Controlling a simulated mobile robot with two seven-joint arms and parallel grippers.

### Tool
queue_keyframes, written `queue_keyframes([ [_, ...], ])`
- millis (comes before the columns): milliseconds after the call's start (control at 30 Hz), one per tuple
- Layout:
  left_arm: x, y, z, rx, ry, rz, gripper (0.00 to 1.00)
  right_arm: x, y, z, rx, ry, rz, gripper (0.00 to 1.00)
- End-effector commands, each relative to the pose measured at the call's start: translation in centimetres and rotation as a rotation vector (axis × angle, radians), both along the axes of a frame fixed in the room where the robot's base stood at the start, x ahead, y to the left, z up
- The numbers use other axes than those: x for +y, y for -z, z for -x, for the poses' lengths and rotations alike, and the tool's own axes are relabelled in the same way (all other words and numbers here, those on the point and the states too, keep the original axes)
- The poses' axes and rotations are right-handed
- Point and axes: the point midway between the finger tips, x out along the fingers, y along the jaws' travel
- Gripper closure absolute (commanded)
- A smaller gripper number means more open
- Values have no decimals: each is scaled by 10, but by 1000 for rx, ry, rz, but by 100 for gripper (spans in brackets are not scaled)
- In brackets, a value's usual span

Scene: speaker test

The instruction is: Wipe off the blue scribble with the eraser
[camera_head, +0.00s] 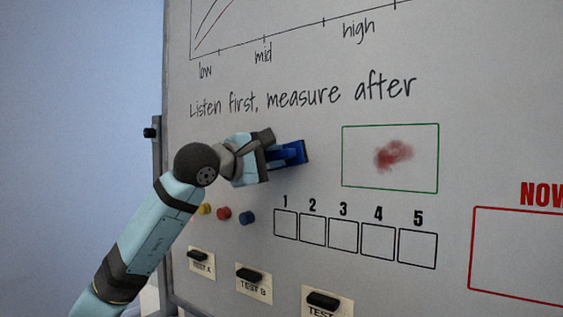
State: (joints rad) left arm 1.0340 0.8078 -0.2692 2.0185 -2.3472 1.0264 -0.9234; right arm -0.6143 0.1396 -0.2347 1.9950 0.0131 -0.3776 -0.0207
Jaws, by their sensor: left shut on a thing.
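My left gripper (275,154) is in front of the whiteboard (330,105), left of the green-outlined box (342,160). It is shut on a dark blue block that looks like the eraser (293,153). The block is at or close to the board; I cannot tell whether it touches. Inside the green box is a smeared red mark (393,155). I see no blue scribble; the gripper and arm hide part of the board. My right gripper is not in view.
Yellow, red (224,213) and blue (247,218) round magnets sit below my left gripper. Several numbered empty squares (342,235) are drawn to their right. Test labels with black clips (254,276) line the lower board. A red-outlined box (520,255) is at right.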

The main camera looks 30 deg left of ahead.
Motion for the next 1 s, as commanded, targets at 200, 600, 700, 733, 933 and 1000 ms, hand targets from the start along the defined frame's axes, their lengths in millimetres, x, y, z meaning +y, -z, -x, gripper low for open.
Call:
queue_keyframes([
  [200, 10, 0, 0, -1, 0, 0, 98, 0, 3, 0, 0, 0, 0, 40],
  [600, 11, 1, 10, -3, 0, 0, 98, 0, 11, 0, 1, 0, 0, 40],
  [700, 11, 2, 20, -4, -1, -2, 98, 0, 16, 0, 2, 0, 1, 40],
  [733, 12, 2, 23, -3, -1, -1, 98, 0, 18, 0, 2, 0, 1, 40],
  [933, 13, 2, 43, -2, -1, -1, 98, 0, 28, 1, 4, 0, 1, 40],
  [1000, 13, 1, 50, -2, -1, 0, 98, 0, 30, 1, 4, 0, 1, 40],
])
